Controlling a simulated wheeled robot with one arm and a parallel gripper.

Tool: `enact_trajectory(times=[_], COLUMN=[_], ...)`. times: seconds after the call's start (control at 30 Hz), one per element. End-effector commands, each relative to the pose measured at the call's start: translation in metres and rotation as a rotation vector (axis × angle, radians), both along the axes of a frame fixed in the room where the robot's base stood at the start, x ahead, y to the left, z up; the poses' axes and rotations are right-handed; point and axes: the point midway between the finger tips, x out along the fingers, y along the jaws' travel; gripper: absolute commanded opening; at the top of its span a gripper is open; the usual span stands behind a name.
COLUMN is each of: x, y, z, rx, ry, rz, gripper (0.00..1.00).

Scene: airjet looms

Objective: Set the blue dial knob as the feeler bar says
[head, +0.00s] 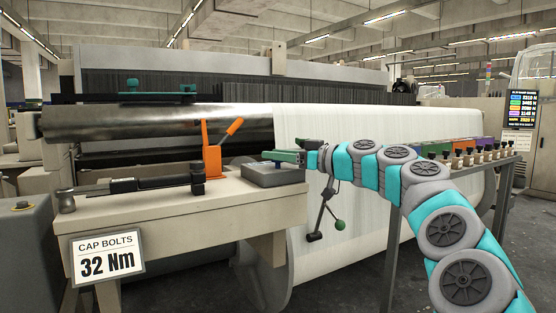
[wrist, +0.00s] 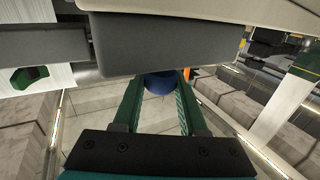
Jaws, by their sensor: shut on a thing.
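The blue dial knob (wrist: 159,83) shows in the wrist view between the tips of my gripper's green fingers (wrist: 158,92). My gripper is shut on it. The knob's upper part is hidden behind a dark grey box (wrist: 165,46); its pointer and markings do not show. In the head view my gripper (head: 285,156) is at the grey box (head: 275,176) on the right end of the beige bench, and the knob is hidden. A dark bar with teal parts (head: 158,88) lies on the loom above the steel roller; I cannot tell whether it is the feeler bar.
The bench (head: 150,213) also carries a black torque wrench (head: 125,186), an orange clamp (head: 213,150) and a "CAP BOLTS 32 Nm" card (head: 106,257). A lever with a green ball (head: 339,224) hangs before the white warp. A rack of coloured blocks (head: 465,146) and a screen (head: 520,117) stand right.

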Motion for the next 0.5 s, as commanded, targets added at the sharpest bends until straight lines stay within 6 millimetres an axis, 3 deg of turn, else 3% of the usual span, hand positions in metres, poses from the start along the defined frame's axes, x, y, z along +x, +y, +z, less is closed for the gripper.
enact_trajectory(times=[0.47, 0.5], x=[-0.0012, -0.0012], y=[0.0003, 0.0003], z=[0.0008, 0.0009], rx=[0.000, 0.000], ry=[-0.005, -0.005], rz=[-0.082, -0.082], gripper=[0.00, 0.44])
